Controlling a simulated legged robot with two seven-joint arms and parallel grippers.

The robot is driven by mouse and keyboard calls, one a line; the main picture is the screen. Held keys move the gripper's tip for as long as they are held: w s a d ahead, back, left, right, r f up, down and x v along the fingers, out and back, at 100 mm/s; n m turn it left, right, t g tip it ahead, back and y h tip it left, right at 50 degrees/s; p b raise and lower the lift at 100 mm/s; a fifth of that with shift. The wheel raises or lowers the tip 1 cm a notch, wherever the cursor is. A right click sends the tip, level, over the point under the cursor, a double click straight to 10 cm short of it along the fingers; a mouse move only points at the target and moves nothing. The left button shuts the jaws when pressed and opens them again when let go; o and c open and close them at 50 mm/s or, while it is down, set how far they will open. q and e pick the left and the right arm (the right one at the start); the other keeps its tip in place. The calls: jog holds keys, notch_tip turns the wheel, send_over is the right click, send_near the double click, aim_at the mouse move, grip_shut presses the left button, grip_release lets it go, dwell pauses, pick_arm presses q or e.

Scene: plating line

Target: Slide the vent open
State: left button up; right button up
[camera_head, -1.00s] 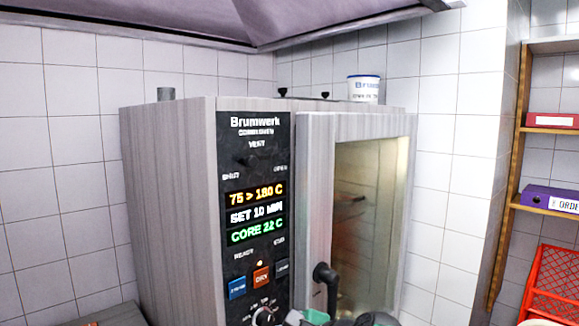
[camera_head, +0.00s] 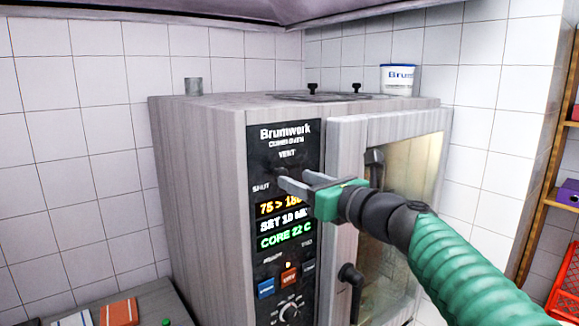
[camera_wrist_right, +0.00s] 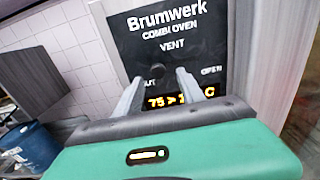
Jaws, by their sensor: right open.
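The combi oven (camera_head: 200,190) has a black front panel with a vent slider marked SHUT on the left and OPEN on the right. The dark vent knob (camera_wrist_right: 157,70) sits nearer the SHUT side in the right wrist view. My right gripper (camera_head: 293,179) is at the panel, its grey fingers pointing at the vent row. In the right wrist view the open fingers (camera_wrist_right: 160,77) stand on either side of the knob, with gaps. I cannot tell whether the tips reach its depth. In the head view the gripper partly hides the slider. My left gripper is not in view.
Buttons and a dial (camera_head: 289,312) lie below the display. A white tub (camera_head: 397,80) stands on top. A wooden shelf (camera_head: 545,210) is at the far right.

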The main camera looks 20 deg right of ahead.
aim_at(285, 174)
jog(key=x, duration=0.2)
jog(key=shift+w+r+p, duration=0.15)
jog(key=shift+w+p, duration=0.25)
jog(key=shift+w+a, duration=0.2)
jog(key=shift+w, duration=0.1)
jog(key=shift+w+a, duration=0.1)
jog(key=shift+a, duration=0.25)
jog(key=c, duration=0.4)
jog(key=shift+d, duration=0.15)
grip_shut()
